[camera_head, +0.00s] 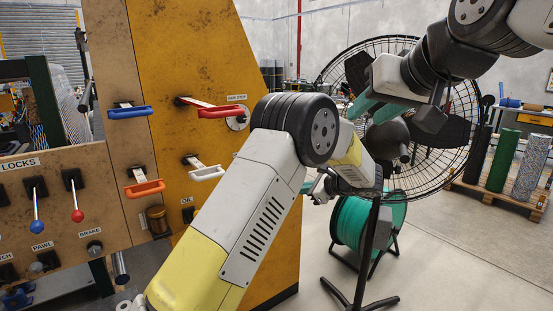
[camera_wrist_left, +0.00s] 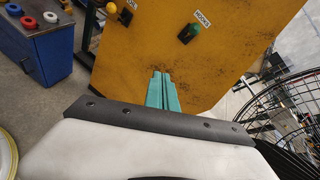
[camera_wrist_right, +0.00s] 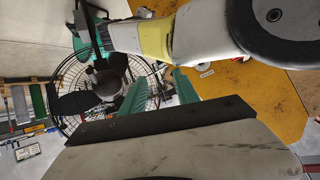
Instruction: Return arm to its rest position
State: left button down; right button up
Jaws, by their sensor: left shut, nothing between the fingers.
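My right arm comes in from the upper right of the head view. Its gripper (camera_head: 374,108) has two teal fingers, apart and empty, in front of the round wire-cage fan (camera_head: 440,150). The right wrist view also shows these fingers (camera_wrist_right: 160,78) spread with nothing between them. My left arm (camera_head: 255,210) rises from the bottom of the head view and bends at a black elbow joint near the middle. The left gripper is mostly hidden there. In the left wrist view its teal fingers (camera_wrist_left: 161,80) are together and empty, pointing toward the yellow panel (camera_wrist_left: 200,65).
The machine's orange-yellow side (camera_head: 195,60) stands close behind my left arm, with blue (camera_head: 128,112), red (camera_head: 220,111), white (camera_head: 207,173) and orange (camera_head: 145,187) handles. A green hose reel (camera_head: 350,225) stands below the fan. Floor is clear at the lower right.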

pick_arm(q)
jog(key=s+a+r+n+g+h, duration=0.2)
jog(key=s+a+r+n, duration=0.25)
jog(key=a, duration=0.35)
jog(key=s+a+r+n+g+h, duration=0.2)
jog(key=s+a+r+n+g, duration=0.1)
jog(key=s+a, duration=0.4)
jog(key=s+a+r+n+h, duration=0.1)
jog(key=s+n, duration=0.3)
jog(key=s, duration=0.4)
jog(key=s+a+r+n+t+h, duration=0.1)
jog(key=s+a+n+h, duration=0.2)
jog(key=s, duration=0.4)
jog(key=s+a+r+n+t+h, duration=0.1)
jog(key=s+a+n+h, duration=0.1)
jog(key=s+n, duration=0.4)
jog(key=shift+s+a+r+n+h, duration=0.3)
jog(key=shift+s+h, duration=0.5)
jog(key=shift+s, duration=0.55)
pick_arm(e)
jog(key=s+a+f+g, duration=0.1)
jog(key=s+f+g, duration=0.1)
jog(key=f, duration=0.7)
jog(key=s+a+f+g, duration=0.1)
jog(key=s+f+g, duration=0.2)
jog(key=f, duration=0.7)
jog(key=shift+s+a+n, duration=0.2)
jog(key=shift+s+n, duration=0.1)
jog(key=shift+s, duration=0.2)
jog(key=shift+f, duration=0.1)
